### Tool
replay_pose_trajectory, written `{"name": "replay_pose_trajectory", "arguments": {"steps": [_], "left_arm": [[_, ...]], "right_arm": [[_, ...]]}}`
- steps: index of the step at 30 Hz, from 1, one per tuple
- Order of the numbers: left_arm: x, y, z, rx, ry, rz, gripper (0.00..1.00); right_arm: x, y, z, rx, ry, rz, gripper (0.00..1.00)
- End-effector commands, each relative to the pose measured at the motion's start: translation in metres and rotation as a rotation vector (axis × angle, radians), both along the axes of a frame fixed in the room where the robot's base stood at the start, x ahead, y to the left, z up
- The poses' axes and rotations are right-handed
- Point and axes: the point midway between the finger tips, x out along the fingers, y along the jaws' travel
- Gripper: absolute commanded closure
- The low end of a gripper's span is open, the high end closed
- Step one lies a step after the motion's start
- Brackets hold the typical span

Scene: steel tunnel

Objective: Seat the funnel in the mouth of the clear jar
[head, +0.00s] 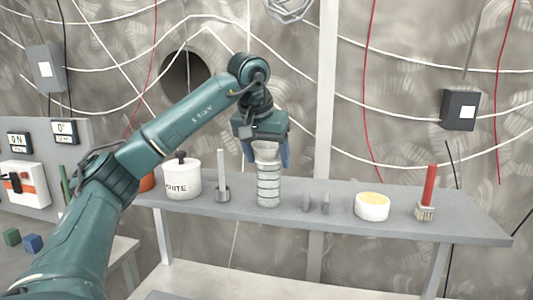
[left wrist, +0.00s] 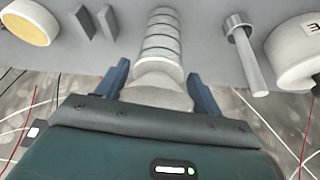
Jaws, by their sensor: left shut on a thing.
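The clear jar (head: 268,188) stands upright on the grey shelf, a tall ribbed cylinder with pale bands; it also shows in the left wrist view (left wrist: 161,36). The pale, whitish funnel (head: 267,152) is directly above the jar, in line with it, and shows in the left wrist view (left wrist: 156,90). My left gripper (head: 266,159) points down over the jar, with its blue fingers on either side of the funnel, shut on it. The funnel's lower end meets the jar's top in the picture; I cannot tell how deep its spout sits. My right gripper is not in view.
On the grey shelf (head: 340,222), a white lidded pot (head: 182,178) and a grey holder with a rod (head: 222,192) stand left of the jar. Two small grey wedges (head: 316,205), a round white dish (head: 372,206) and a red-handled brush (head: 427,195) stand to the right.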

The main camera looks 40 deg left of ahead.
Motion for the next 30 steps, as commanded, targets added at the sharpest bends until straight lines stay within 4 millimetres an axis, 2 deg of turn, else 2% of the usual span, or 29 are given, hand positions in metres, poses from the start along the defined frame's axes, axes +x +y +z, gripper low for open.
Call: {"name": "replay_pose_trajectory", "arguments": {"steps": [6, 7, 15, 24, 30], "left_arm": [[0.000, 0.000, 0.000, 0.000, -0.001, 0.000, 0.55], [0.000, 0.000, 0.000, 0.000, 0.000, 0.000, 0.30], [0.000, 0.000, 0.000, 0.000, 0.000, 0.000, 0.08], [-0.001, 0.000, 0.003, -0.001, -0.001, 0.000, 0.07], [-0.011, -0.004, 0.028, -0.001, -0.006, -0.001, 0.07]], "right_arm": [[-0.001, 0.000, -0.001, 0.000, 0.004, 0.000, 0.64], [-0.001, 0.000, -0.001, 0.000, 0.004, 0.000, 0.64], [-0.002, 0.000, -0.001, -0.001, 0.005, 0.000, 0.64], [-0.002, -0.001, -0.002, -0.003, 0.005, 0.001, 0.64], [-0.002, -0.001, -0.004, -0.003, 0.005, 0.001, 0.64]]}}
